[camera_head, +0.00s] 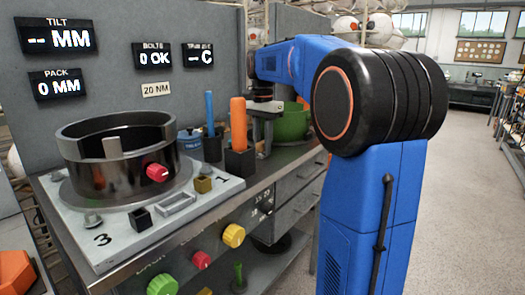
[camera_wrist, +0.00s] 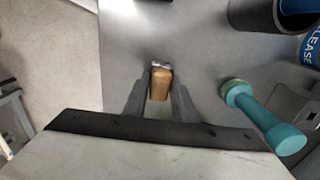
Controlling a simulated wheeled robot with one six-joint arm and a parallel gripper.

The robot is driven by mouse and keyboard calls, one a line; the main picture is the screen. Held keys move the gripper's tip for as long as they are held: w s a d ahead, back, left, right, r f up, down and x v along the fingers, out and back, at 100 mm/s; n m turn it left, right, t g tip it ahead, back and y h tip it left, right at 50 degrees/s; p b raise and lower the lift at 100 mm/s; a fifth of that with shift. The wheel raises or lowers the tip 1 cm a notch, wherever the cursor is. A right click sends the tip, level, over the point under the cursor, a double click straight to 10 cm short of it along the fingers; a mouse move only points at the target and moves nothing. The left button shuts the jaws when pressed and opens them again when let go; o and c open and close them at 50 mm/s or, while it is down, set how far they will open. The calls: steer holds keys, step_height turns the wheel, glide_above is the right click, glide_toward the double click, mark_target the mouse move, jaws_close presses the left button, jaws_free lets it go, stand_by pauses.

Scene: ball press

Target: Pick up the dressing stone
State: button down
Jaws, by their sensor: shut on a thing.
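My gripper (camera_wrist: 160,97) is shut on a small tan-brown block, the dressing stone (camera_wrist: 160,85), in the wrist view. The stone sits between the two grey fingers, and a small light metallic piece shows at its far end. The fingers touch or nearly hide its sides. In the head view my gripper (camera_head: 264,125) hangs over the bench's far end, behind the orange-handled tool and left of the green bowl (camera_head: 291,123). The stone cannot be made out there.
A teal double-ended tool (camera_wrist: 262,117) lies right of my gripper. A blue RELEASE can (camera_wrist: 313,45) and a dark cup (camera_wrist: 252,14) stand at upper right. An orange tool (camera_head: 238,124) stands in a black block (camera_head: 240,162). The press ring (camera_head: 115,165) is at left.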

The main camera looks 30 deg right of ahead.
mark_target(263, 142)
steer(key=shift+r, duration=0.1)
step_height(263, 142, up, 10)
steer(key=shift+f, duration=0.1)
stand_by(0.4)
steer(key=c, duration=2.1)
jaws_free()
steer(key=shift+c, duration=1.4)
